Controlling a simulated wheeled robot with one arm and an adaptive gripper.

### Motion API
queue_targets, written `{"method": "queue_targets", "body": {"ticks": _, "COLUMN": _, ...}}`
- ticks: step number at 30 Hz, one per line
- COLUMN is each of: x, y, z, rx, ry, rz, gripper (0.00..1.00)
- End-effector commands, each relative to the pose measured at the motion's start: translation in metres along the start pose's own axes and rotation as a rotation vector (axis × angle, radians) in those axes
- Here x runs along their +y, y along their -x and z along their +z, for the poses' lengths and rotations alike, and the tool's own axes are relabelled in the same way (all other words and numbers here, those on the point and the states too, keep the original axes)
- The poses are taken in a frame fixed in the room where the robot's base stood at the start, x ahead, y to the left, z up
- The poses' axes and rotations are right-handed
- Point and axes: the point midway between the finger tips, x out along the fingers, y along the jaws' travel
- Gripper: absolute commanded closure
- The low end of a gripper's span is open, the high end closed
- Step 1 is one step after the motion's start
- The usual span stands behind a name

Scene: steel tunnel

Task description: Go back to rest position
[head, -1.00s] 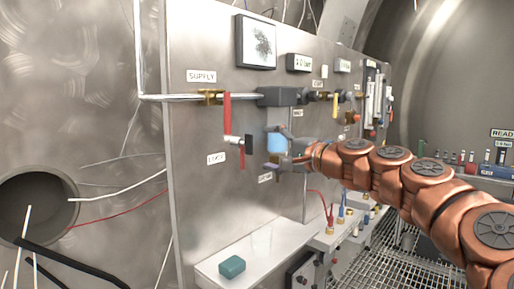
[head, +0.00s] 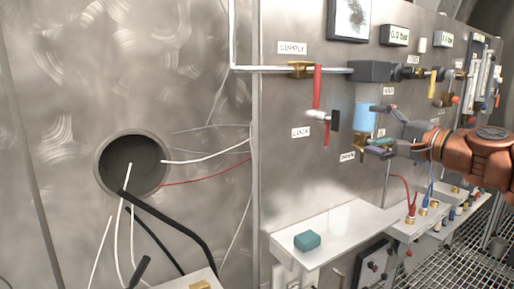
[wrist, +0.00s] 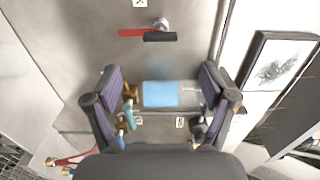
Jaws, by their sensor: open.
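My gripper (head: 386,128) is open in front of the steel panel (head: 300,150), at the right of the head view. A blue cylinder (head: 364,119) on the panel stands just beyond its fingertips. In the wrist view the two fingers (wrist: 160,97) are spread wide, and the blue cylinder (wrist: 160,94) shows between them with a gap on each side. My orange arm reaches in from the right edge of the head view.
A red-handled valve (head: 317,88) and a black-tipped lock lever (head: 334,120) stick out left of the gripper. A shelf below (head: 340,232) carries a teal block (head: 307,241). Cables hang from a round wall hole (head: 118,170). Wired terminals (head: 424,210) stand lower right.

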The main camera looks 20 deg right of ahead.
Motion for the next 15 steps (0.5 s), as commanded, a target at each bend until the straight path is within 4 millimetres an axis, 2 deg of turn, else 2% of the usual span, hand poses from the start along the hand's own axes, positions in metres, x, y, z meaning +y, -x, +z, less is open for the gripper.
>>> {"method": "queue_targets", "body": {"ticks": 8, "x": 0.0, "y": 0.0, "z": 0.0, "rx": 0.0, "ry": 0.0, "rz": 0.0, "gripper": 0.17}}
{"method": "queue_targets", "body": {"ticks": 11, "x": 0.012, "y": -0.019, "z": 0.036, "rx": -0.072, "ry": 0.05, "rz": 0.06, "gripper": 0.17}}
{"method": "queue_targets", "body": {"ticks": 15, "x": 0.039, "y": -0.041, "z": 0.097, "rx": -0.198, "ry": 0.147, "rz": 0.17, "gripper": 0.17}}
